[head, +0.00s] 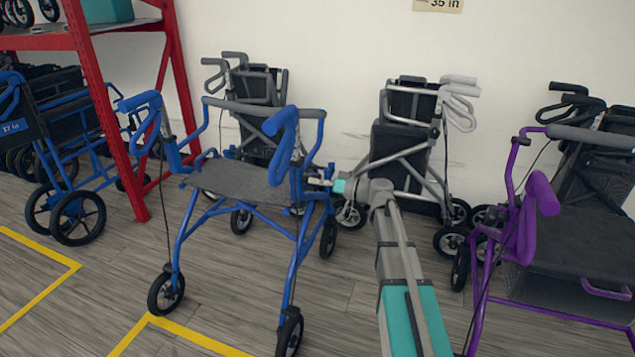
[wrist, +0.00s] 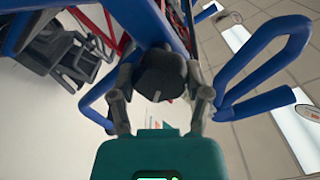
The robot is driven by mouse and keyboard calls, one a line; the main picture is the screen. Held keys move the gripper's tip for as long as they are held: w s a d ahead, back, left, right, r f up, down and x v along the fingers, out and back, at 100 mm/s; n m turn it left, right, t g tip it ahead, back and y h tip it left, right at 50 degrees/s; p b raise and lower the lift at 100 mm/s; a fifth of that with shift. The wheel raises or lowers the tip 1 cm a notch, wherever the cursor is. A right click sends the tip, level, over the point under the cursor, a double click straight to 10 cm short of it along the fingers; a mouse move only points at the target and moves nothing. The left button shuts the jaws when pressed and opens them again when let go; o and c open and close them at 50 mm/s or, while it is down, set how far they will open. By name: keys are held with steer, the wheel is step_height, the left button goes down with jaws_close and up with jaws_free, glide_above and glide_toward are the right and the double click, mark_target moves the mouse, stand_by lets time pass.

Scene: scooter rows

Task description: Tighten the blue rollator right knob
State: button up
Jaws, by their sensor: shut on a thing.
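The blue rollator (head: 236,180) stands upright on the wooden floor, left of centre in the head view, with a dark seat and blue tubes. My gripper (head: 316,182) reaches its right-hand upright from the right side. In the wrist view my gripper (wrist: 160,78) has its two fingers on either side of a round black knob (wrist: 160,72) with a pale mark on its face, and is shut on it. The knob sits against a blue tube of the rollator. In the head view the knob is too small and covered to make out.
A purple rollator (head: 528,225) stands at the right. Grey folded rollators (head: 405,150) stand along the wall behind. A red rack (head: 110,120) and a blue wheelchair (head: 65,150) are at the left. Yellow floor lines (head: 180,335) mark the front left.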

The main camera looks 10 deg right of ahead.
steer(key=m, duration=0.6)
steer(key=shift+m, duration=0.3)
steer(key=m, duration=0.6)
steer(key=shift+w, duration=0.1)
steer(key=m, duration=0.6)
steer(key=shift+m, duration=0.3)
steer(key=m, duration=0.6)
steer(key=shift+m, duration=0.4)
steer(key=o, duration=1.2)
steer(key=shift+c, duration=0.2)
